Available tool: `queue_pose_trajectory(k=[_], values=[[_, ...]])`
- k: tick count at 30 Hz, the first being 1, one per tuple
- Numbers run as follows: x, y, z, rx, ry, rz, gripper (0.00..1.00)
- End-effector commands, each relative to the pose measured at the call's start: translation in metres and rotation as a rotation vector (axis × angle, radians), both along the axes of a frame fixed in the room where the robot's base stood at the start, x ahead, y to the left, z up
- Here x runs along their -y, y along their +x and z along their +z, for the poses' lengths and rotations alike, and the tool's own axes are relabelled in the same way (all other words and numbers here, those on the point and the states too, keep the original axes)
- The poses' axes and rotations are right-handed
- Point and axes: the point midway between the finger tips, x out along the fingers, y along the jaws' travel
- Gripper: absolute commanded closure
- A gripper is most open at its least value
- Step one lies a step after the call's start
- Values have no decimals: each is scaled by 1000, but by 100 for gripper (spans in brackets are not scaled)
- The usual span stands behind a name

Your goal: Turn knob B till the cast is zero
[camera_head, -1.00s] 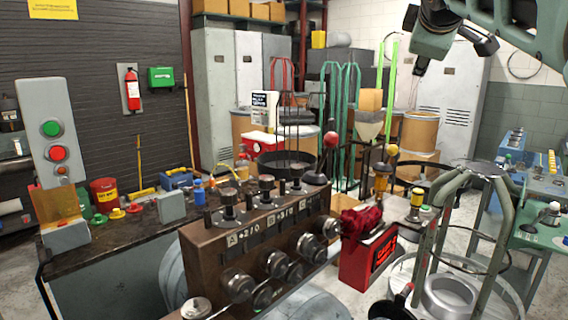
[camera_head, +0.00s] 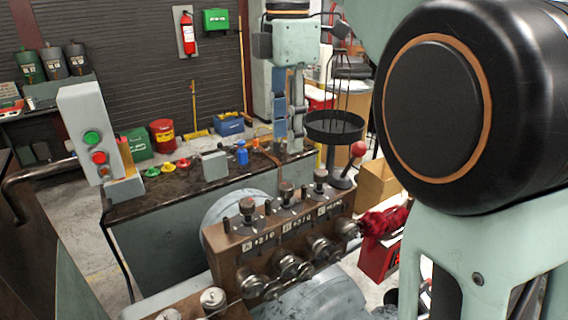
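A brown control box (camera_head: 218,262) stands in the lower middle. Its front carries small plates, A (camera_head: 248,246), B (camera_head: 287,230) and C (camera_head: 322,211), with small figures too fine to read surely. Behind plate B a dark upright knob (camera_head: 287,192) stands on the top; similar knobs stand behind A (camera_head: 247,207) and C (camera_head: 320,180). Several round metal knobs (camera_head: 287,264) stick out of the front. No cast reading is legible. My gripper (camera_head: 289,138) hangs downward above and behind the box, apart from the knobs. Its finger spacing is unclear from this side.
A dark workbench (camera_head: 150,203) behind the box holds a grey block (camera_head: 214,165), a blue bottle (camera_head: 242,153) and coloured caps. A black tray stand (camera_head: 335,130) and red-balled lever (camera_head: 358,149) stand behind right. Red cloth (camera_head: 385,221) lies right. My arm covers the right side.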

Motion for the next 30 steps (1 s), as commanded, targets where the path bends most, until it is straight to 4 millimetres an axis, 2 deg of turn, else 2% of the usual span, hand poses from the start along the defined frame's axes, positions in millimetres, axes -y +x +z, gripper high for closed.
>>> queue_pose_trajectory(k=[12, 18, 24, 30], values=[[1, -1, -67, -1, -3, -3, 61], [1, 0, -94, 2, -1, -3, 61], [1, 0, -104, 4, -1, -3, 61], [1, 0, -105, 4, -2, -4, 61]])
